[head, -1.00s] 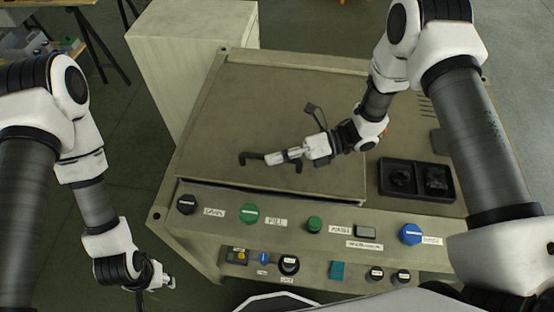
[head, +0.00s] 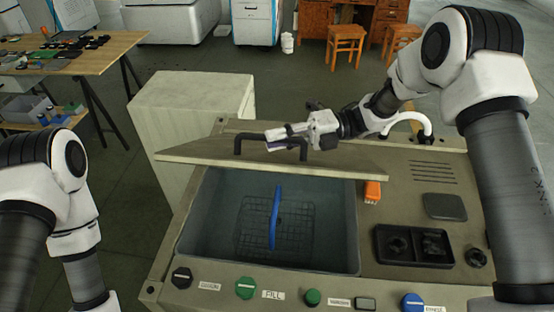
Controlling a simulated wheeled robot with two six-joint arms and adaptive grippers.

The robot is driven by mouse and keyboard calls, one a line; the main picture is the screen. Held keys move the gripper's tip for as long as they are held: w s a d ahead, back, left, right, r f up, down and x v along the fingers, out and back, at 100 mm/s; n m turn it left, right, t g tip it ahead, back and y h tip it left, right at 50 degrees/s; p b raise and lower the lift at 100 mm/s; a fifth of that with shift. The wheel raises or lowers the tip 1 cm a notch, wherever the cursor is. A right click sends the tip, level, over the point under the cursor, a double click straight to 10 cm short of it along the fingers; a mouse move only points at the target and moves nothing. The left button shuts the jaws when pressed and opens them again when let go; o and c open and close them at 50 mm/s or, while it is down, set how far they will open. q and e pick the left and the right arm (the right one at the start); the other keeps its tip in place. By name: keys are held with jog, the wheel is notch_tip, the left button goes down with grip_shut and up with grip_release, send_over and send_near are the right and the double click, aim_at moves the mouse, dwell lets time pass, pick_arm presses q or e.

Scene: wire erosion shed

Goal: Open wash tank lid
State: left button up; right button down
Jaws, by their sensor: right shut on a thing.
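The wash tank lid (head: 225,153) is tilted up, its front edge raised well above the tank. Its black bar handle (head: 238,146) is on the lid's upper face near the front edge. My right gripper (head: 272,137) is shut on that handle, coming from the right. The wash tank (head: 205,215) is open below, with grey walls and a wire basket (head: 300,225) with a blue handle (head: 274,218) inside. The back of the tank is hidden behind the lid. My left arm shows at the lower left, but its gripper is out of view.
The front panel carries a black knob (head: 181,278), a green knob (head: 245,288) and a blue knob (head: 412,302). A black tray (head: 412,258) and an orange item (head: 372,191) sit right of the tank. A pale cabinet (head: 190,105) stands behind left.

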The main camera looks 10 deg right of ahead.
jog(key=shift+w+d+r, duration=0.1)
jog(key=shift+w+r, duration=0.15)
jog(key=c, duration=1.1)
grip_release()
jog(key=shift+c, duration=0.2)
jog(key=d, duration=0.8)
jog(key=w+d, duration=0.1)
jog(key=d, duration=0.2)
jog(key=shift+d+r, duration=0.1)
jog(key=shift+d, duration=0.3)
